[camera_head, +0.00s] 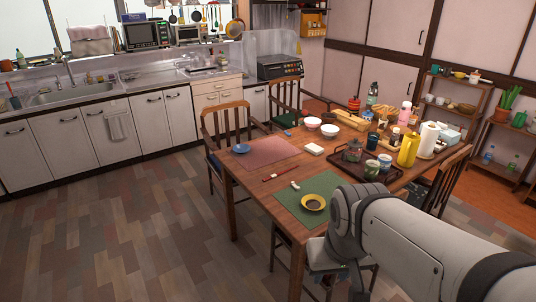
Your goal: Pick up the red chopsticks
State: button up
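The red chopsticks (277,175) appear as a small, thin dark-red strip. They lie flat on the wooden dining table (262,196), between a pink placemat (265,152) and a green placemat (294,207). A small white object (295,186) lies just to their lower right, too small to identify. A white arm of mine fills the lower right and covers the table's near right part. No gripper fingers show, so I cannot see their state or their place relative to the chopsticks.
A blue dish (241,148) and a yellow-rimmed bowl (314,202) sit on the placemats. A dark tray (350,172) with cups, a yellow pitcher (408,150) and several bottles crowd the table's right side. Chairs surround the table. Open floor (130,220) lies to the left.

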aim_at(274, 175)
jog(key=u, duration=0.05)
jog(key=i, duration=1)
jog(key=z, duration=0.05)
